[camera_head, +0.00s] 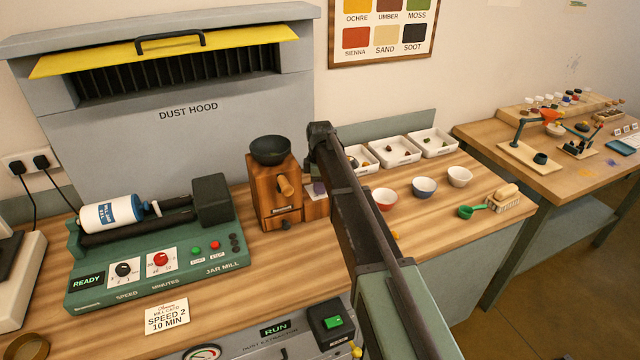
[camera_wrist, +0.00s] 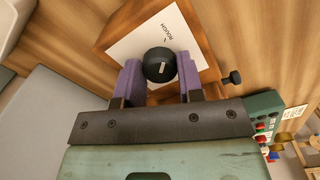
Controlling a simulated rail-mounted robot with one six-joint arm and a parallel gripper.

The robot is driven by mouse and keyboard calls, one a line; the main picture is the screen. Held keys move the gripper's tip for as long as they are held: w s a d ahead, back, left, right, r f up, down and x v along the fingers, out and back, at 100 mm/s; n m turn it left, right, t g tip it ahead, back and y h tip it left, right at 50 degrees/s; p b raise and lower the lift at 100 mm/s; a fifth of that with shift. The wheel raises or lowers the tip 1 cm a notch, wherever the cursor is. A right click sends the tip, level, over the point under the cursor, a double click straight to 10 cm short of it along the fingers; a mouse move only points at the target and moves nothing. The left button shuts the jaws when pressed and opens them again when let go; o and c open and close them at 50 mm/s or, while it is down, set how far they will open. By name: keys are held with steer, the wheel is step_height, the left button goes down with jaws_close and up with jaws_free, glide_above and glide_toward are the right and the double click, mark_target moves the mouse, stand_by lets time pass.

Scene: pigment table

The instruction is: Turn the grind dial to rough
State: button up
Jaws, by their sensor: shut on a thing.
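The grinder (camera_head: 268,196) is a wooden box with a dark bowl on top and a wooden knob on its front. In the wrist view its black grind dial (camera_wrist: 160,65) sits on a white plate (camera_wrist: 129,45) that reads ROUGH, with a short mark beside the word. The dial's white line runs nearly up and down in that view, roughly toward that mark. The purple fingers of my gripper (camera_wrist: 159,78) are shut on the dial, one on each side. In the head view my gripper (camera_head: 318,188) is at the grinder's right side, and my arm hides the dial.
The green jar mill (camera_head: 160,280) stands left of the grinder, with a card (camera_head: 166,316) before it. To the right are white trays (camera_head: 395,158), small bowls (camera_head: 424,190), a green scoop (camera_head: 470,211) and a brush (camera_head: 505,199). The dust hood (camera_head: 190,130) rises behind.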

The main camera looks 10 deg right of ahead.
stand_by(0.3)
steer(key=o, duration=0.9)
steer(key=shift+r, duration=0.1)
step_height(320, 180, up, 11)
steer(key=p, duration=1)
steer(key=shift+f+p, duration=0.2)
steer(key=shift+p, duration=0.2)
